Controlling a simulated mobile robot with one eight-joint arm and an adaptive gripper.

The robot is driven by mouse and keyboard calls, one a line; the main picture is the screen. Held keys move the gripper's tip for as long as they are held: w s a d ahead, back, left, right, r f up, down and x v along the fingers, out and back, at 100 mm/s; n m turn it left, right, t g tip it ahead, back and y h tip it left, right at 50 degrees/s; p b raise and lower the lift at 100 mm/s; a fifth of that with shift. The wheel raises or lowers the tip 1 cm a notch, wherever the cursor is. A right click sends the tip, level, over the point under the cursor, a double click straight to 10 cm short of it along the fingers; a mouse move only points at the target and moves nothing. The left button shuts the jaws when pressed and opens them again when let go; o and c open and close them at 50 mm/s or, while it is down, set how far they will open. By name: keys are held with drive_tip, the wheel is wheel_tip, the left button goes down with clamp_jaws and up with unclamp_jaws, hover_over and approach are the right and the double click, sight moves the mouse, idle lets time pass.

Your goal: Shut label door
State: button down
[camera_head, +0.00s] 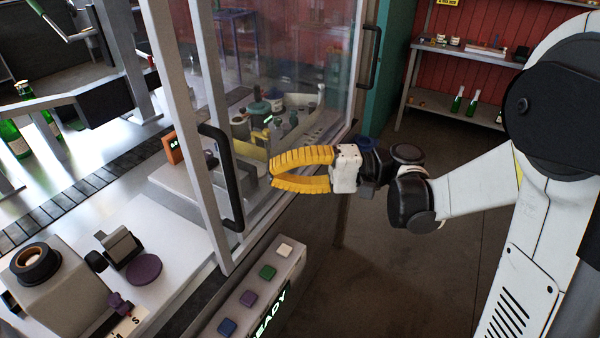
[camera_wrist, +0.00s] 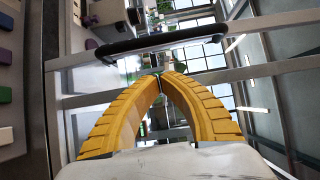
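A glass door panel (camera_head: 290,40) in a pale metal frame stands on the machine in the head view. A black bar handle (camera_head: 225,175) is on the upright at its left, and a black handle also shows across the top of the wrist view (camera_wrist: 160,43). I cannot tell how far the door stands open. My gripper (camera_head: 272,173) is in front of the glass, right of the left handle and apart from it. Its yellow fingers point left, and the tips come together with nothing visible between them; they also show in the wrist view (camera_wrist: 160,74).
A second black handle (camera_head: 371,55) is on the upright at the right. A button panel (camera_head: 255,285) with several coloured buttons runs along the machine's front edge. Bottles and small items stand behind the glass. A shelf (camera_head: 460,105) stands at the back right, with open floor before it.

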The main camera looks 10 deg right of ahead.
drive_tip(key=shift+s+a+b, duration=0.15)
drive_tip(key=shift+s+a, duration=0.25)
drive_tip(key=shift+a, duration=0.4)
drive_tip(key=shift+s+a+b, duration=0.15)
drive_tip(key=shift+s+a, duration=0.25)
drive_tip(key=shift+a, duration=0.45)
drive_tip(key=shift+s+a+b, duration=0.15)
drive_tip(key=shift+s+a, duration=0.25)
drive_tip(key=shift+a, duration=0.4)
drive_tip(key=shift+s+a, duration=0.1)
